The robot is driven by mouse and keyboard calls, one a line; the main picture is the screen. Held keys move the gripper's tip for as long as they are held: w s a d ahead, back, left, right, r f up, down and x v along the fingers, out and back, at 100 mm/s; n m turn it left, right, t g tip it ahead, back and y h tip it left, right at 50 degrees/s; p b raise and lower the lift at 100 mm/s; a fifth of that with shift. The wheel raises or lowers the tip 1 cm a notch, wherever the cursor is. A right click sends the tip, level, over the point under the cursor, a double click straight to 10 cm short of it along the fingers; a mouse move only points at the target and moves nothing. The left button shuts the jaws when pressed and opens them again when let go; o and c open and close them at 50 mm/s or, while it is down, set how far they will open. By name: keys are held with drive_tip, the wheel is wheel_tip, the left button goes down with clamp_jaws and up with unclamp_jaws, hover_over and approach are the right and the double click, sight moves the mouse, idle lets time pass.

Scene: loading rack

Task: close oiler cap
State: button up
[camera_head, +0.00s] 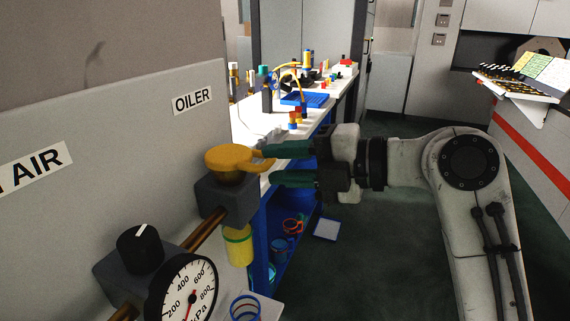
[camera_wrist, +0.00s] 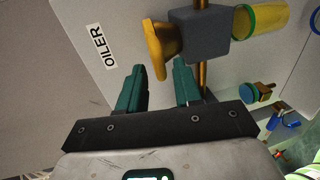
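The yellow oiler cap (camera_head: 236,158) sits on top of the dark grey oiler block (camera_head: 226,197) on the panel, below the OILER label (camera_head: 192,99). A tab on the cap points right, towards my gripper.
A yellow cup (camera_head: 238,246) hangs under the block. A brass pipe (camera_head: 206,233) leads to a black knob (camera_head: 140,249) and a pressure gauge (camera_head: 184,292) at lower left. A cluttered white-topped workbench (camera_head: 262,130) stands behind the gripper.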

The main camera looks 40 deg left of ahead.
drive_tip(key=shift+o, duration=0.3)
drive_tip(key=v, duration=1)
drive_tip(key=shift+d+b, duration=0.3)
drive_tip(key=shift+d, duration=0.05)
drive_tip(key=shift+r, duration=0.1)
drive_tip(key=w+d+f+m+t+h+p, duration=0.1)
drive_tip(key=w+d+f+m+t+p, duration=0.15)
drive_tip(key=f+m, duration=0.4)
drive_tip(key=w+d+f+m+t+p, duration=0.1)
drive_tip(key=d+f+m+t, duration=0.1)
drive_tip(key=d+f+m, duration=0.45)
drive_tip(key=s+d+f+m+t+h+p, duration=0.1)
drive_tip(key=s+d+f+m+t+h, duration=0.15)
drive_tip(key=d+f+m, duration=0.4)
drive_tip(key=s+d+f+m+t+h+p, duration=0.1)
drive_tip(key=s+d+f+m+h+p, duration=0.15)
drive_tip(key=f, duration=0.65)
drive_tip(key=s+d+f+m+g+h+p, duration=0.1)
drive_tip(key=s+d+f+m+h, duration=0.3)
drive_tip(key=s+d+m, duration=0.4)
drive_tip(key=s+d+f+m+g+h+p, duration=0.2)
drive_tip(key=s+d+f+m+h, duration=0.3)
drive_tip(key=s+d+m, duration=0.4)
drive_tip(key=s+d, duration=0.6)
drive_tip(key=s, duration=0.3)
drive_tip(key=shift+s+f, duration=0.2)
drive_tip(key=shift+f, duration=0.2)
